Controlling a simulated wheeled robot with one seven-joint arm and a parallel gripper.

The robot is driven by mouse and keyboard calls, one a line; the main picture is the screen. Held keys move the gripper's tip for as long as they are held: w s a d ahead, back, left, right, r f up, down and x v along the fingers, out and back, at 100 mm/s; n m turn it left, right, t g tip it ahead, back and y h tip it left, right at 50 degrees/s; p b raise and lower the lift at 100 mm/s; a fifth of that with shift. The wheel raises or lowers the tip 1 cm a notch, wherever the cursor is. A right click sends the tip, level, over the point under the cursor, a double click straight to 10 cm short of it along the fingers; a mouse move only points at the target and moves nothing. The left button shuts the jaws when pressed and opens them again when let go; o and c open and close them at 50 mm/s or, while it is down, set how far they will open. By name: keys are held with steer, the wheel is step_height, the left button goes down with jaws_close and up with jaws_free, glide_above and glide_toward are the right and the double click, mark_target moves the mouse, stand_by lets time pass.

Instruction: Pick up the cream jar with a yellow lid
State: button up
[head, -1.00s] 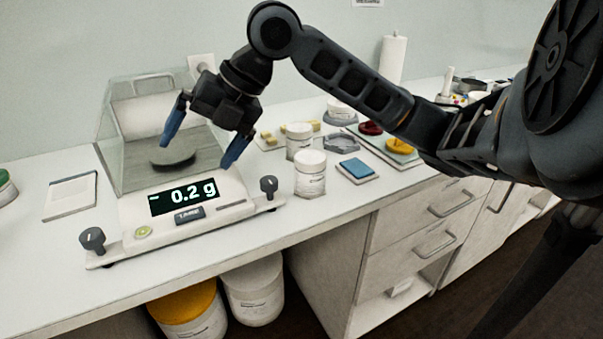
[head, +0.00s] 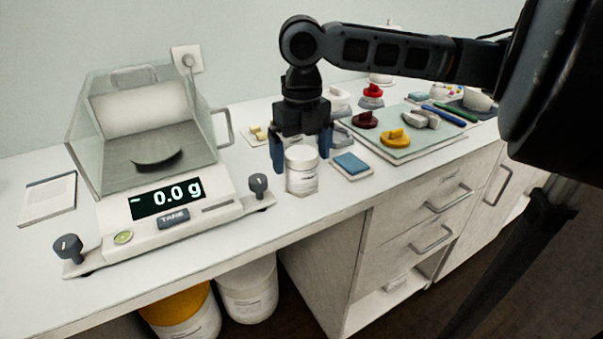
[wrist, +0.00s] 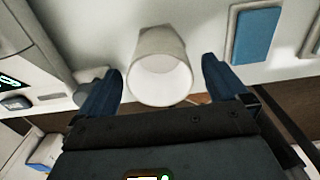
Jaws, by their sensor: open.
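No small cream jar with a yellow lid is clear on the counter. A white jar with a white lid (head: 301,170) stands upright near the counter's front edge. My gripper (head: 300,150) is open and points down at this jar, one finger on each side in the picture. In the wrist view a pale round jar (wrist: 160,72) lies between the open fingers, with gaps visible on both sides. A large white tub with a yellow lid (head: 182,303) stands below the counter, partly cut off by the frame. A yellow knobbed piece (head: 395,138) lies on a mat.
A blue pad (head: 350,163) lies right of the jar. The mat (head: 430,145) holds red, yellow and grey pieces. A white-lidded tub (head: 250,290) stands below the counter.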

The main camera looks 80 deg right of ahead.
steer(key=shift+f, duration=1.45)
steer(key=shift+c, duration=0.2)
steer(key=c, duration=1)
steer(key=shift+r, duration=0.15)
